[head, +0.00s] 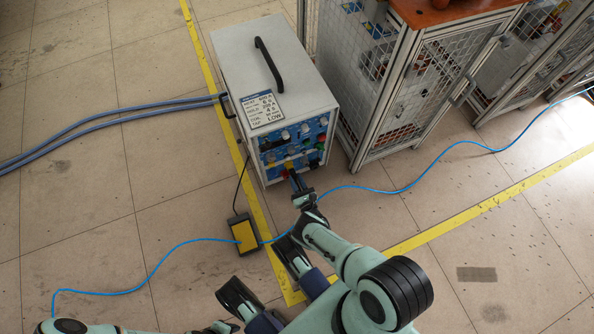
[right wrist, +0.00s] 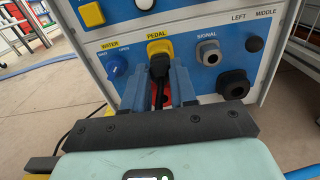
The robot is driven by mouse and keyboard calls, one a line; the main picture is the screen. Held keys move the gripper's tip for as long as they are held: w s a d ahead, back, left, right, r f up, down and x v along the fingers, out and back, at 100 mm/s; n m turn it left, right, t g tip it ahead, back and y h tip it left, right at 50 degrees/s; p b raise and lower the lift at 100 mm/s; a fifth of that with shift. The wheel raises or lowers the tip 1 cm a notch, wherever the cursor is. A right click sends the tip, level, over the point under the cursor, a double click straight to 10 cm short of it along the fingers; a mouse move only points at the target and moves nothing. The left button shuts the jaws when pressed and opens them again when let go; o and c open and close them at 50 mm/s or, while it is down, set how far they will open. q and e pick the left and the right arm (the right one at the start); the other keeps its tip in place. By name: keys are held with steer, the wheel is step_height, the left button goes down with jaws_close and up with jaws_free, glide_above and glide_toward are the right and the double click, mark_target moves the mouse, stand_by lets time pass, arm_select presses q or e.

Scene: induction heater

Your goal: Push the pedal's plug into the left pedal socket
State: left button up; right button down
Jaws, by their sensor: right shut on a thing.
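The induction heater (head: 275,60) is a white box with a blue front panel. In the right wrist view, its yellow socket marked PEDAL (right wrist: 159,47) is on the left of the panel. My right gripper (head: 297,182) is at the panel's lower front and shut on the black plug (right wrist: 159,68). The plug's front end overlaps the yellow socket; how deep it sits I cannot tell. The black and yellow pedal (head: 243,232) lies on the floor with a black cable. My left gripper (head: 225,326) barely shows at the bottom edge; its jaws are unclear.
Right of PEDAL are the SIGNAL socket (right wrist: 208,52) and a large black socket (right wrist: 233,85). A blue WATER knob (right wrist: 116,68) is left of it. A mesh cage (head: 375,80) stands close right of the heater. A thin blue cable (head: 400,187) crosses the floor.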

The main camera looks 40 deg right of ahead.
steer(key=shift+w, duration=0.15)
steer(key=c, duration=0.8)
jaws_free()
steer(key=shift+v, duration=6.7)
steer(key=shift+d+r, duration=0.1)
steer(key=shift+d, duration=0.05)
